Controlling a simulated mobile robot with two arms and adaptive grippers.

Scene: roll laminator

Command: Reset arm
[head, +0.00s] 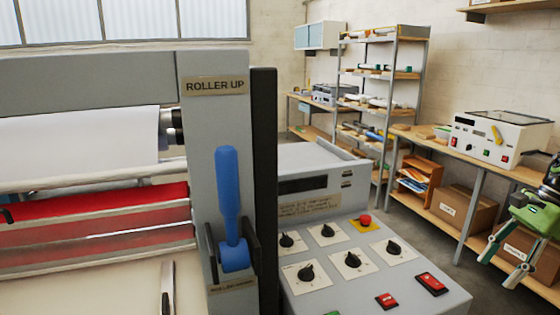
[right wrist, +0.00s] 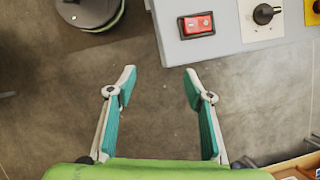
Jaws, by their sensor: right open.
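My right gripper (head: 498,264) is at the right edge of the head view, pointing down, to the right of the control panel (head: 453,300) and apart from it. In the right wrist view, my right gripper (right wrist: 159,76) has its two fingers spread wide with only bare floor between them, so it is open and empty. The panel's corner with a red switch (right wrist: 197,25) lies just beyond the fingertips there. My left gripper does not show. The blue lever (head: 229,195) stands upright on the grey laminator post under the ROLLER UP label (head: 215,86).
The laminator's white roll (head: 75,145) and red roller (head: 100,215) fill the left. The panel carries several black knobs and a red button (head: 365,220). A workbench (head: 478,168) with a white machine (head: 500,138) stands behind my right gripper. Open floor (head: 425,235) lies between panel and bench.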

